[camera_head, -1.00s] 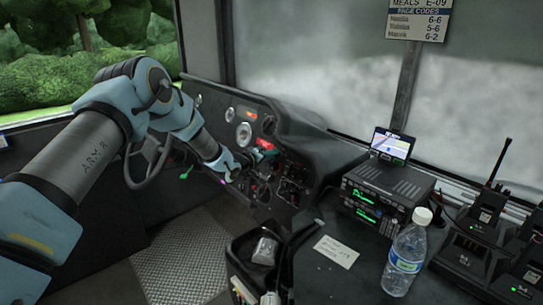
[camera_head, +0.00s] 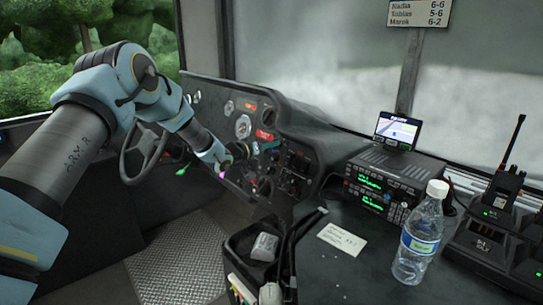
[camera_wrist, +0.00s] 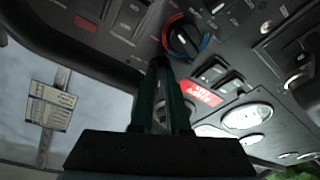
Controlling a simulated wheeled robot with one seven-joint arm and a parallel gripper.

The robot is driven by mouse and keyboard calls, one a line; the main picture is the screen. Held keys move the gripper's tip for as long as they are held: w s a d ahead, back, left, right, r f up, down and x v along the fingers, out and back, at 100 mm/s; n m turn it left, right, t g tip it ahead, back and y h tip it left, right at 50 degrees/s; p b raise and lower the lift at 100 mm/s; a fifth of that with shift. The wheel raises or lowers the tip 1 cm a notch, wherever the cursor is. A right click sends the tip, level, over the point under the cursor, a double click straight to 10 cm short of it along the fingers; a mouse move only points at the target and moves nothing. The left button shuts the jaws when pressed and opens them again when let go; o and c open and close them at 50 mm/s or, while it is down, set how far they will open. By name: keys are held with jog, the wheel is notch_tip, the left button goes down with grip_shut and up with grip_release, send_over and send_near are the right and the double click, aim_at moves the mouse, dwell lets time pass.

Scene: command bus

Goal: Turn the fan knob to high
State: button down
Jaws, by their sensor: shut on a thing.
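My gripper (camera_head: 262,147) is at the dashboard panel (camera_head: 290,130) in the head view, reaching in from the left. In the wrist view its two teal fingers (camera_wrist: 161,66) are close together, with their tips at the panel. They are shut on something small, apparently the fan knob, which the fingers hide. Its pointer setting cannot be read. A black dial with a red and blue ring (camera_wrist: 183,38) shows just beyond and right of the fingertips.
Rocker switches (camera_wrist: 222,80), a red label (camera_wrist: 205,95) and round gauges (camera_wrist: 246,116) lie right of the fingers. A radio (camera_head: 383,185) and water bottle (camera_head: 420,236) stand on the right console.

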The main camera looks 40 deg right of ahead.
jog(key=m+b, duration=0.2)
jog(key=m+g+b, duration=0.1)
jog(key=m, duration=0.2)
jog(key=shift+w+f+b, duration=0.15)
jog(key=shift+f+b, duration=0.05)
jog(key=shift+b, duration=0.2)
jog(key=m+g+b, duration=0.1)
jog(key=m, duration=0.2)
jog(key=m+g+b, duration=0.1)
jog(key=m, duration=0.2)
jog(key=shift+w+m+b, duration=0.1)
jog(key=shift+m+b, duration=0.3)
jog(key=m+b, duration=0.1)
jog(key=m, duration=0.2)
jog(key=m+g+y, duration=0.1)
jog(key=m, duration=0.2)
jog(key=shift+r+g+b, duration=0.2)
jog(key=shift+g+b, duration=0.1)
jog(key=shift+b, duration=0.05)
jog(key=shift+w+r+m+g+y+b, duration=0.15)
jog(key=shift+m+y+b, duration=0.15)
jog(key=shift+m, duration=1.1)
jog(key=shift+s+f+m+g+y+b, duration=0.1)
jog(key=shift+m+g+y+b, duration=0.15)
jog(key=shift+m, duration=1.15)
jog(key=c, duration=0.9)
grip_release()
jog(key=shift+r, duration=0.1)
jog(key=shift+w+a, duration=0.1)
